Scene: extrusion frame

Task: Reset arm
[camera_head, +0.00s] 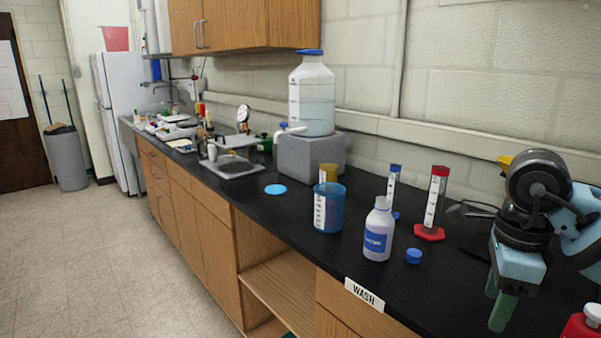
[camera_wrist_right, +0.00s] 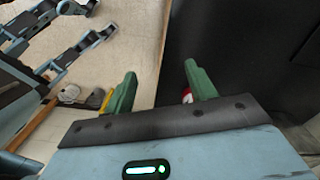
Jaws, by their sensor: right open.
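My right gripper (camera_head: 496,306) is at the right of the head view, with its two green fingers pointing down over the black countertop (camera_head: 330,268). The fingers are apart, and nothing is between them. In the right wrist view the same gripper (camera_wrist_right: 160,74) shows its green fingers spread and empty. My right arm comes in from the right edge. I do not see my left gripper in the head view.
Left of my right gripper stand an open white bottle (camera_head: 378,232), its blue cap (camera_head: 413,257), a blue beaker (camera_head: 328,210) and a red-based cylinder (camera_head: 434,205). A red bottle (camera_head: 585,323) is close at lower right. A large jug (camera_head: 312,95) sits on a grey block (camera_head: 310,158).

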